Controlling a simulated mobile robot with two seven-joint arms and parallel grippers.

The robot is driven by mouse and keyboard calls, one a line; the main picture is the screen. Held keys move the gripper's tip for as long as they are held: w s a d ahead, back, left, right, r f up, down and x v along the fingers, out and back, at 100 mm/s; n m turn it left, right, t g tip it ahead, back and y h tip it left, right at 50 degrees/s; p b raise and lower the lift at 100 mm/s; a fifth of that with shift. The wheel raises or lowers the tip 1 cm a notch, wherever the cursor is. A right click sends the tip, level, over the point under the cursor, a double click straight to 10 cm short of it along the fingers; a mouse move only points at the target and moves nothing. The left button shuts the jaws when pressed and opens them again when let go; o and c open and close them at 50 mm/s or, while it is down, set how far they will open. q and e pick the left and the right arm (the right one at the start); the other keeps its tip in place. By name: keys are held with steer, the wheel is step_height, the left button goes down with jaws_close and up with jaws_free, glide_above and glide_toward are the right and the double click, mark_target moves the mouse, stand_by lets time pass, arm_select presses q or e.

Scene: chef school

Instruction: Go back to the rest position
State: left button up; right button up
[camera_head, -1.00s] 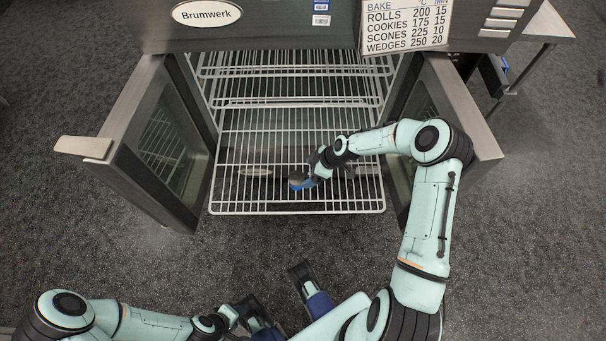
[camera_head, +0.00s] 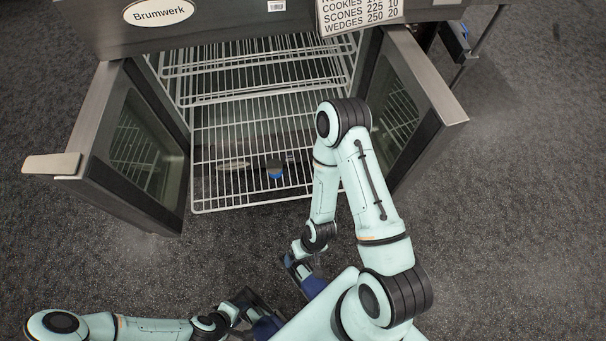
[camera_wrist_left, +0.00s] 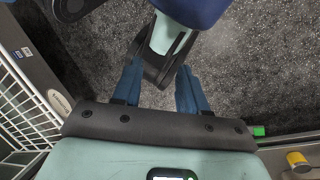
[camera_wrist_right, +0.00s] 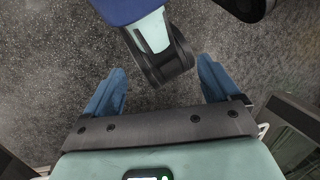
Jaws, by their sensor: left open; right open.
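The double-door oven (camera_head: 165,57) stands open ahead, with white wire racks (camera_head: 205,165) inside. My left gripper (camera_head: 235,312) is low at the bottom of the head view, beside one of my base legs and partly hidden. In the left wrist view its blue fingers (camera_wrist_left: 160,70) are apart with nothing held. My right arm folds down in front of the right part of the oven opening. Its gripper (camera_wrist_right: 160,70) is open and empty over the floor near my base. In the head view it is hard to make out below the wrist.
The left door (camera_head: 90,140) and right door (camera_head: 420,105) swing outward, and my right arm passes close to the right one. A small blue and dark thing (camera_head: 275,170) shows through the lower rack; I cannot tell what it is. Bare floor (camera_head: 520,230) lies at right.

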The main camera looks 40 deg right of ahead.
arm_select(q)
steer(key=shift+r, duration=0.1)
arm_select(e)
steer(key=shift+s+r, duration=0.1)
steer(key=shift+s, duration=0.1)
arm_select(q)
step_height(320, 180, up, 13)
steer(key=p, duration=1.4)
steer(key=shift+s+d+g, duration=0.15)
steer(key=shift+s+g, duration=0.05)
steer(key=shift+g, duration=0.2)
arm_select(e)
step_height(320, 180, up, 13)
steer(key=g, duration=0.1)
steer(key=shift+s+a, duration=0.15)
arm_select(q)
steer(key=shift+w, duration=0.1)
